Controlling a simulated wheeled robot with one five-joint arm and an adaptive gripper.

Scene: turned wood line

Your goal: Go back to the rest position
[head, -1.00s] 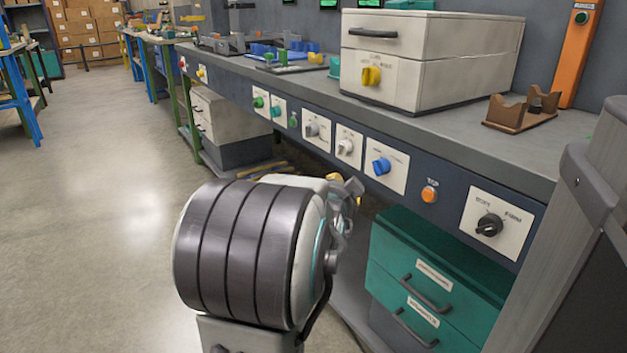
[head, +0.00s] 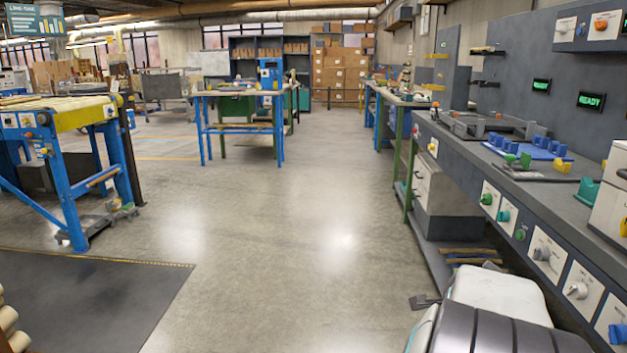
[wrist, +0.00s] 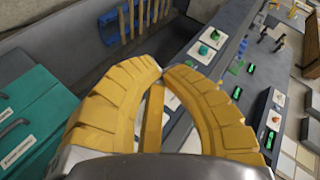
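My gripper (wrist: 161,70) fills the middle of the wrist view. Its two ribbed yellow fingers curve inward and their tips meet or nearly meet. I see nothing held at the tips. A thin yellow strip shows between the fingers lower down; I cannot tell whether it is part of the gripper or something behind. In the head view my arm shows at the bottom right, in front of the long grey workbench (head: 560,200), and the gripper's fingers cannot be made out there.
The bench front carries several knobs, such as a green one (head: 487,199). Blue blocks (head: 540,147) lie on top. A blue-legged table (head: 240,128) stands ahead, a yellow and blue conveyor (head: 70,125) at left. A dark mat (head: 90,300) lies front left. The middle floor is clear.

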